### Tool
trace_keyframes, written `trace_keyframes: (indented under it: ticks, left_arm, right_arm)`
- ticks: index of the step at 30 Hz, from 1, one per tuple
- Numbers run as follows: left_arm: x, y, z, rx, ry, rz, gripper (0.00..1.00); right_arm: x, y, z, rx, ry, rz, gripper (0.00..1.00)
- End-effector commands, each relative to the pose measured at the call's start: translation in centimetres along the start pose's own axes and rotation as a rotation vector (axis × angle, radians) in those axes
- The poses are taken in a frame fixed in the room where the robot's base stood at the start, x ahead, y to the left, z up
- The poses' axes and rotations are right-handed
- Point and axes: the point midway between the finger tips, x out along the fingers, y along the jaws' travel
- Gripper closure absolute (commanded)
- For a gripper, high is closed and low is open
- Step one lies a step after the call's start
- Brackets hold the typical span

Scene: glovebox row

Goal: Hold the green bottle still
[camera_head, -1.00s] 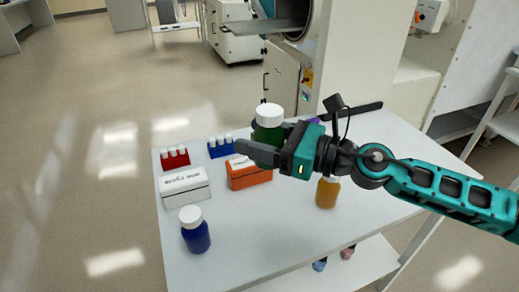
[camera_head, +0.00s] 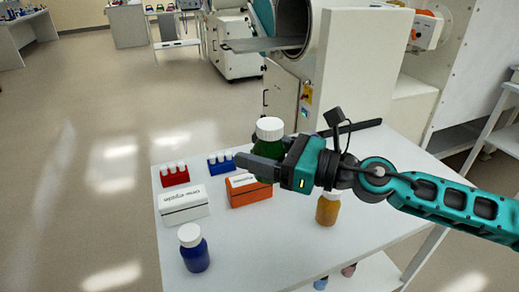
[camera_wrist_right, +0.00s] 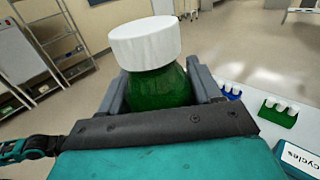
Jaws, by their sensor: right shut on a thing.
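The green bottle (camera_head: 268,138) with a white cap is held above the white table in the head view. My right gripper (camera_head: 262,162) is shut on it, with the fingers on both sides of its body. In the right wrist view the green bottle (camera_wrist_right: 158,85) stands between the two fingers (camera_wrist_right: 160,92), cap up and looking slightly tilted. Its lower part is hidden by the gripper. My left gripper is not in view.
On the white table (camera_head: 270,235) are a blue bottle (camera_head: 194,250), an amber bottle (camera_head: 328,210), a white box (camera_head: 184,205), an orange box (camera_head: 250,192), a red rack (camera_head: 174,178) and a blue rack (camera_head: 221,165). The table's front middle is clear.

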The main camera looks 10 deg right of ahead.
Motion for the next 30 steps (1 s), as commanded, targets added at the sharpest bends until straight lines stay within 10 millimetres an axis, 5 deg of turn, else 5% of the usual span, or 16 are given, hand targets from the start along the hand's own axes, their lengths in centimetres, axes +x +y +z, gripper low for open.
trace_keyframes:
  ticks: [4,17,30]
  left_arm:
    - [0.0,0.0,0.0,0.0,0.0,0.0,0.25]
    - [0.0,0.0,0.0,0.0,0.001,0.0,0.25]
    - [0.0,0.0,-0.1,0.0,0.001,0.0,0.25]
  right_arm:
    - [0.0,0.0,0.0,0.0,-0.001,0.0,0.91]
    - [0.2,0.6,-0.1,-0.003,-0.001,-0.045,0.92]
    - [-0.9,0.9,-1.5,0.01,0.002,-0.268,0.92]
